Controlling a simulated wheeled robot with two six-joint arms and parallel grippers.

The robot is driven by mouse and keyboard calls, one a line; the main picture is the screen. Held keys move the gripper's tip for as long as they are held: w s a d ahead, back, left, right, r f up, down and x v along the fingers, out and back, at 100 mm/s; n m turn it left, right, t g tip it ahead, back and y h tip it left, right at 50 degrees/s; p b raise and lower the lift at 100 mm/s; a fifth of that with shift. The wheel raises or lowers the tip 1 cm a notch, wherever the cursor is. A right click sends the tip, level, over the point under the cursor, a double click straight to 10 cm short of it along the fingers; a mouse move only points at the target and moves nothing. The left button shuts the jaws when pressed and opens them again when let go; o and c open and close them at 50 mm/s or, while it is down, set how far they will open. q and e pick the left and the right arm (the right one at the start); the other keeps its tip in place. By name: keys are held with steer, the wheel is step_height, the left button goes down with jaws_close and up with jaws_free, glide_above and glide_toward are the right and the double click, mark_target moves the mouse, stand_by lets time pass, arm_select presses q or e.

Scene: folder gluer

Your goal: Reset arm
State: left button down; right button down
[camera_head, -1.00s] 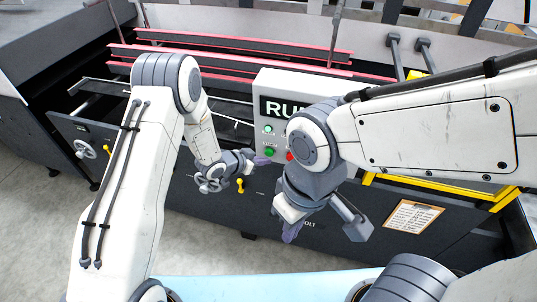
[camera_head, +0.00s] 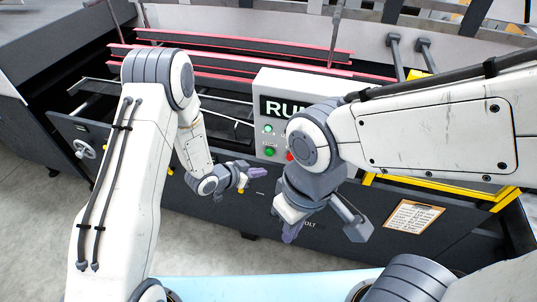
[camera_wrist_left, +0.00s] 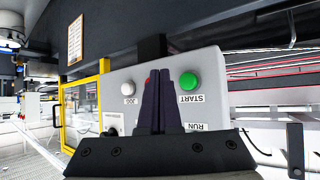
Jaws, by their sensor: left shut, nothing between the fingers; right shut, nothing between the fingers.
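My left gripper (camera_head: 257,173) is shut and empty in front of the machine's dark front panel, below and left of the control box. In the left wrist view its closed fingers (camera_wrist_left: 160,102) point up toward the control box (camera_wrist_left: 215,70). My right gripper (camera_head: 290,231) is shut and empty, low in front of the machine. It is apart from the panel as far as I can tell. The control box (camera_head: 259,88) has a RUN sign (camera_head: 283,108), partly hidden by my right arm, and a green button (camera_head: 270,151). The green START button (camera_wrist_left: 189,81) shows in the left wrist view.
The folder gluer's dark front panel (camera_head: 255,210) runs across the view, with red rails (camera_head: 240,42) behind it. A yellow-edged frame (camera_head: 440,190) and a clipboard sheet (camera_head: 412,215) are at right. A handwheel (camera_head: 85,149) is at left. Grey floor (camera_head: 215,255) lies below.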

arm_select(q)
steer(key=shift+w, duration=0.1)
stand_by(0.7)
steer(key=s+r+n+g+y+b, duration=0.1)
steer(key=s+r+g+y+b, duration=0.1)
steer(key=s+r+y+b, duration=0.5)
steer(key=s+a+r+g+b, duration=0.1)
steer(key=s+a+r+g, duration=0.1)
steer(key=s, duration=0.9)
steer(key=s+a+r+n+g+b, duration=0.1)
steer(key=s+r+g, duration=0.2)
steer(key=s, duration=0.9)
steer(key=shift+s+a+r, duration=0.25)
steer(key=shift+a+r, duration=0.1)
steer(key=shift+r, duration=0.25)
